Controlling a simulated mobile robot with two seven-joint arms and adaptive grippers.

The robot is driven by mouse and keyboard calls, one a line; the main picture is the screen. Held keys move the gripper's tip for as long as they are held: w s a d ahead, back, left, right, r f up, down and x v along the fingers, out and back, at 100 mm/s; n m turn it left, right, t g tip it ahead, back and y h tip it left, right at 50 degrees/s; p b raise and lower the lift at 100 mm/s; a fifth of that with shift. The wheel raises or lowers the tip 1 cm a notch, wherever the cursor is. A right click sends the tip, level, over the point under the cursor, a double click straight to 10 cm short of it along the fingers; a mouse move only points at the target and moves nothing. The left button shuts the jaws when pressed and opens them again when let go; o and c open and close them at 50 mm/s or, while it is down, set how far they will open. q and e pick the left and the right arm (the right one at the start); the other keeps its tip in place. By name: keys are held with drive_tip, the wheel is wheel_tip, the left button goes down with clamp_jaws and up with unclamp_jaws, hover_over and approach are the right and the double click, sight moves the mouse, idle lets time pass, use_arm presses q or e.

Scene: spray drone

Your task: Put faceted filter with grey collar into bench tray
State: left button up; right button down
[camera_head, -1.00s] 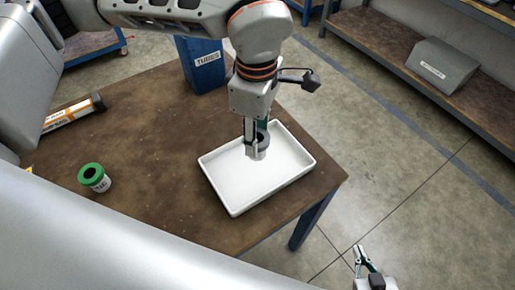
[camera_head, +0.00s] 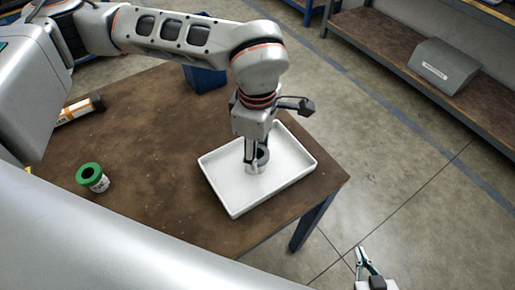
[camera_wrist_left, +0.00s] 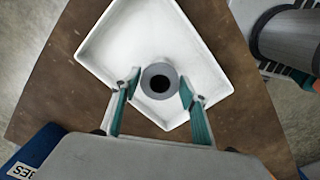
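The faceted filter with grey collar (camera_head: 262,158) is in my left gripper (camera_head: 254,158), low over the bench tray (camera_head: 219,190). In the left wrist view the filter shows end-on as a grey ring with a dark hole (camera_wrist_left: 160,70), between the two fingertips (camera_wrist_left: 160,86), which look to be against its sides. The white, shallow tray (camera_wrist_left: 106,57) lies behind it. I cannot tell whether the filter's lower end touches the tray floor. My right gripper (camera_head: 362,262) is open and empty, off the table at the lower right.
A blue bin (camera_head: 205,80) stands at the back. A shelf with a grey box (camera_head: 443,66) is at the right.

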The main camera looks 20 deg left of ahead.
sight(258, 153)
use_arm(q)
drive_tip(key=shift+o, duration=0.2)
drive_tip(key=shift+r, duration=0.25)
wheel_tip(258, 153, up, 12)
drive_tip(key=p, duration=0.1)
idle(0.4)
idle(0.4)
